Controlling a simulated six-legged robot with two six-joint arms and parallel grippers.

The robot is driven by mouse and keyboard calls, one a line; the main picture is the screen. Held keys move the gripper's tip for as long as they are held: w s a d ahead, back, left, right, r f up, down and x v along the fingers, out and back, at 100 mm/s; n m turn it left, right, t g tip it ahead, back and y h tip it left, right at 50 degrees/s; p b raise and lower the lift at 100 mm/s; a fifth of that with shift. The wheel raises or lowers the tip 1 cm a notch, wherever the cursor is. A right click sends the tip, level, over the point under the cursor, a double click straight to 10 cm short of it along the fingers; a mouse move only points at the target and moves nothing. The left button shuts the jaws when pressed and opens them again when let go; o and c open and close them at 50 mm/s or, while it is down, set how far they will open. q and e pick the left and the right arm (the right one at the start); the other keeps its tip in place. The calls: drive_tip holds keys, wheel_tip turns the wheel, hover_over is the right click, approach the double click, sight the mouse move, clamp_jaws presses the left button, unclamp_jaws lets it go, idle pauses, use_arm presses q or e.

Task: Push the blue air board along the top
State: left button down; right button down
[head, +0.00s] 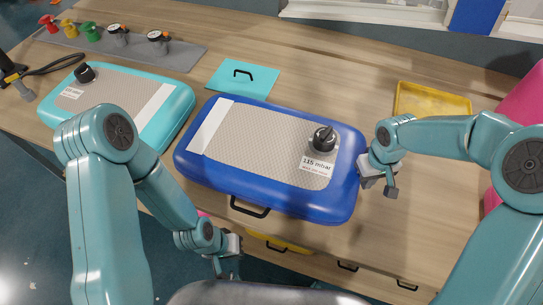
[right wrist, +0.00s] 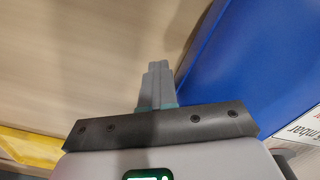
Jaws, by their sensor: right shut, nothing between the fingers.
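The blue air board (head: 270,155) lies flat on the wooden bench top in the middle of the head view. It has a grey textured top, a white strip at its left, a black valve and a "115 mbar" label at its right. A black handle is on its front side. My right gripper (head: 379,187) is shut and empty at the board's right end, very close to it; I cannot tell whether they touch. In the right wrist view the fingers (right wrist: 157,85) are together beside the board's blue side (right wrist: 235,60). My left gripper (head: 228,262) hangs low in front of the bench, its fingers unclear.
A turquoise air board (head: 120,100) lies left of the blue one. A yellow tray (head: 432,99) stands at the back right. A grey strip (head: 190,58) carries coloured knobs and gauges. A pink object (head: 520,105) stands at the right.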

drive_tip(key=shift+w+a, duration=0.1)
drive_tip(key=shift+a, duration=0.5)
drive_tip(key=shift+w+a+b, duration=0.15)
drive_tip(key=shift+w+a, duration=0.05)
drive_tip(key=shift+a, duration=0.35)
drive_tip(key=shift+w+a+b, duration=0.15)
drive_tip(key=shift+a, duration=0.4)
drive_tip(key=shift+d, duration=0.1)
drive_tip(key=shift+s+d, duration=0.2)
drive_tip(key=shift+d, duration=0.5)
drive_tip(key=shift+s+d, duration=0.15)
drive_tip(key=shift+d, duration=0.55)
wheel_tip(320, 180, up, 10)
drive_tip(key=p, duration=0.6)
drive_tip(key=shift+s, duration=0.15)
